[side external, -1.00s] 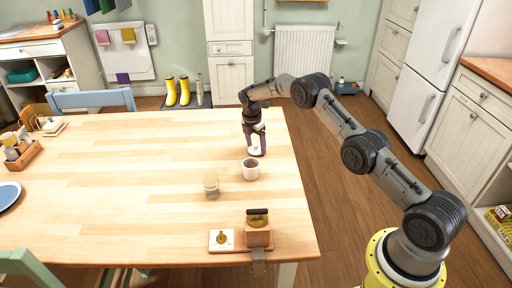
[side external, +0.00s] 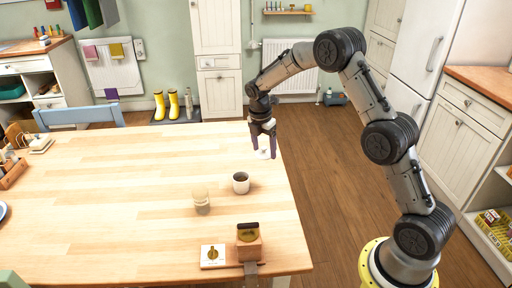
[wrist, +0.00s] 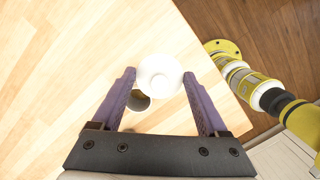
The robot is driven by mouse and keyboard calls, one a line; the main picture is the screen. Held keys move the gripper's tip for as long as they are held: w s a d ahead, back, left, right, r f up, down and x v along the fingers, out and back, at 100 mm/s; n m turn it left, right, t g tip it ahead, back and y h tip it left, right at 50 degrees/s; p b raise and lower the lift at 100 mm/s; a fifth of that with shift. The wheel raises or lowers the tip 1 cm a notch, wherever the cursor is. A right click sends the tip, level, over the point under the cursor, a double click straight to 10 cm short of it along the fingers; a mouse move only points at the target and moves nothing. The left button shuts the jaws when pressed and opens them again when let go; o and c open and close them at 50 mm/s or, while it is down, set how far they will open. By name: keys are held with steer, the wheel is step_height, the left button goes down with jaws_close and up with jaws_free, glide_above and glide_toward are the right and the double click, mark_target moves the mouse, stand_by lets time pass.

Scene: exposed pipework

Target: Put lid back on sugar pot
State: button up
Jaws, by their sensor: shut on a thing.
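My gripper (side external: 263,132) is above the far right part of the table, shut on a white round lid (side external: 264,153). In the wrist view the lid (wrist: 160,75) sits between the purple fingertips, its pale round face toward the camera. In the wrist view the pot (wrist: 138,102) is partly hidden behind the lid and left finger.
A pale tan jar-like object (side external: 201,202) stands left of and nearer than the pot. At the near edge are a wooden box (side external: 249,246) with a dark top piece and a white board (side external: 213,256) with a brass piece. The table's left middle is clear.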

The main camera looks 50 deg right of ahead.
steer(key=shift+s+a+r, duration=0.15)
steer(key=shift+s+r, duration=0.15)
steer(key=shift+s, duration=0.25)
steer(key=shift+s+a+r, duration=0.15)
steer(key=shift+s+r, duration=0.1)
steer(key=shift+s, duration=0.25)
steer(key=shift+w+r, duration=0.2)
steer(key=w+a, duration=0.5)
steer(key=a, duration=0.2)
steer(key=shift+w+f, duration=0.2)
steer(key=shift+f, duration=3.25)
steer(key=shift+f, duration=0.15)
steer(key=o, duration=1.2)
steer(key=shift+o, duration=0.2)
